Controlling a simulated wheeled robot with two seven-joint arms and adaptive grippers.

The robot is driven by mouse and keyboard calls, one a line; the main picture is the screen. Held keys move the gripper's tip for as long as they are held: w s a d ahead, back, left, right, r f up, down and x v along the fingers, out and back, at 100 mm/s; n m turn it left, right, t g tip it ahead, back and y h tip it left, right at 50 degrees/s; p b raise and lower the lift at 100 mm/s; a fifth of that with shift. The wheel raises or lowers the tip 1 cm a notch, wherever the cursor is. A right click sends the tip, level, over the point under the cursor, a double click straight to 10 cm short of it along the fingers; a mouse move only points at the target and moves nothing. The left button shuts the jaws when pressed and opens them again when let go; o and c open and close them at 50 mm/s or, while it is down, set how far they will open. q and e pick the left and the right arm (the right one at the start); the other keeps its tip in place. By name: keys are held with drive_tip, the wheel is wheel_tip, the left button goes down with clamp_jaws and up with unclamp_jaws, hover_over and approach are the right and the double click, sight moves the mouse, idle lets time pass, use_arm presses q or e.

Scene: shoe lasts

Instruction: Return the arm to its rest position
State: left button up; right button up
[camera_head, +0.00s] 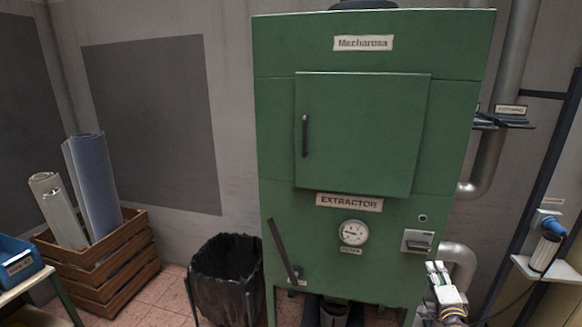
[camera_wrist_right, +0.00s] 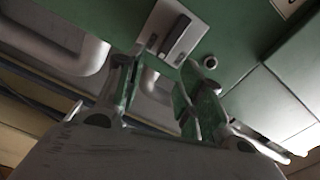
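My right gripper (camera_head: 440,280) is at the lower right of the head view, in front of the lower right part of the green extractor (camera_head: 275,150). Its fingers are pale with green pads. In the right wrist view the right gripper (camera_wrist_right: 158,92) is open, with a clear gap between its fingers and nothing held. A grey switch box (camera_head: 418,241) on the extractor front lies just above the gripper in the head view. The switch box also shows beyond the fingertips in the right wrist view (camera_wrist_right: 180,38). My left gripper is not in view.
The extractor has a closed door (camera_head: 365,130), a round gauge (camera_head: 353,232) and a dark lever (camera_head: 281,250). Grey pipes (camera_head: 490,160) run on its right. A black bin (camera_head: 227,275) and a wooden crate (camera_head: 110,275) with rolls stand left. A blue-handled tool (camera_head: 551,230) sits far right.

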drive_tip(key=a+f+n+g+y, duration=0.15)
drive_tip(key=a+f+n, duration=0.25)
drive_tip(key=f, duration=0.9)
drive_tip(key=a+f+n+g+y, duration=0.1)
drive_tip(key=a+f+n+g, duration=0.3)
drive_tip(key=f, duration=0.8)
drive_tip(key=s+a+f+n+g+y, duration=0.1)
drive_tip(key=s+a+f+n, duration=0.2)
drive_tip(key=s+a+f, duration=0.45)
drive_tip(key=s+a+f+n+g+y, duration=0.1)
drive_tip(key=s+a+f+n+g, duration=0.2)
drive_tip(key=f, duration=0.8)
drive_tip(key=s+a+f+n+g, duration=0.2)
drive_tip(key=s+f, duration=0.6)
drive_tip(key=s, duration=0.3)
drive_tip(key=s+a+f+n+g, duration=0.1)
drive_tip(key=s+a+f+n, duration=0.1)
drive_tip(key=s+f, duration=0.7)
drive_tip(key=s+d+f+n+g, duration=0.1)
drive_tip(key=s+g, duration=0.1)
drive_tip(key=s, duration=1)
drive_tip(key=s+d+f+n+g, duration=0.1)
drive_tip(key=s+d+f, duration=0.1)
drive_tip(key=s, duration=1.1)
drive_tip(key=shift+s+f+g, duration=0.2)
drive_tip(key=shift+s+g, duration=0.1)
drive_tip(key=shift+g, duration=0.05)
drive_tip(key=shift+s+d, duration=0.1)
drive_tip(key=shift+d, duration=0.05)
